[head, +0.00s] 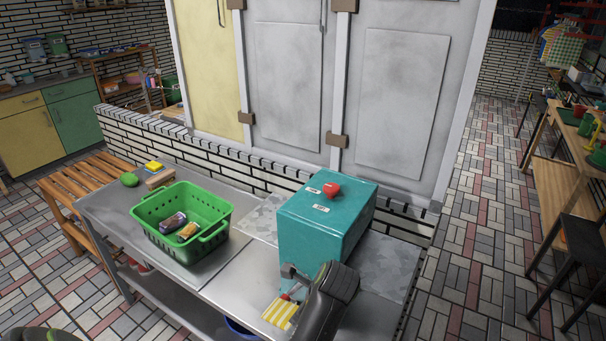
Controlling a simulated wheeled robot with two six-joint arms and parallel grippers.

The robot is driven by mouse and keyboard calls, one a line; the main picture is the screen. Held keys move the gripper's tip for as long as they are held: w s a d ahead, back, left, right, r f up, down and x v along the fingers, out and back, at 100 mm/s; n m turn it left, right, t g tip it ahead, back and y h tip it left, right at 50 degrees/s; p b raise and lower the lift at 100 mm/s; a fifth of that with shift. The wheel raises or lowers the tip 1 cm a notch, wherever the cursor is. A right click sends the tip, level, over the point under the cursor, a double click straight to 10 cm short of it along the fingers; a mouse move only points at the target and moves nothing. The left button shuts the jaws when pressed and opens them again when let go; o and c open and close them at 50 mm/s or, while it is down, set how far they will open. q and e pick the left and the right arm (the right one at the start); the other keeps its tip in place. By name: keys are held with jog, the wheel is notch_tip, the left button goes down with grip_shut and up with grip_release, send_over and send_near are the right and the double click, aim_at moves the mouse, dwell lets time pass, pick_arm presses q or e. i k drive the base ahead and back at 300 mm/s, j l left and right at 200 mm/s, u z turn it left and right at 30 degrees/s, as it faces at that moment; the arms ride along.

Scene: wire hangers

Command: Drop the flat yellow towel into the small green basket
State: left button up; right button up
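A yellow-and-white striped cloth (280,313), the likely yellow towel, lies at the front of the metal counter, to the left of my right arm and partly hidden by it. The green basket (165,238) stands upright on the left of the counter, with a dark packet (172,223) and a tan item (188,231) inside. My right gripper (288,293) is over the cloth's upper edge. Its fingers are small and partly hidden, so I cannot tell whether they grip the cloth. A dark part, probably my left arm, shows at the bottom left edge; the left gripper is not in view.
A teal box (318,222) with a red object (331,190) on top stands just behind my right gripper. A green round object (129,180) and a yellow block (154,166) on a wooden piece lie behind the basket. Bare counter (238,262) separates basket and teal box.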

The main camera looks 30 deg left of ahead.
aim_at(182, 232)
jog(key=j, duration=0.7)
jog(key=k+j, duration=0.15)
jog(key=j, duration=1.3)
jog(key=k, duration=0.05)
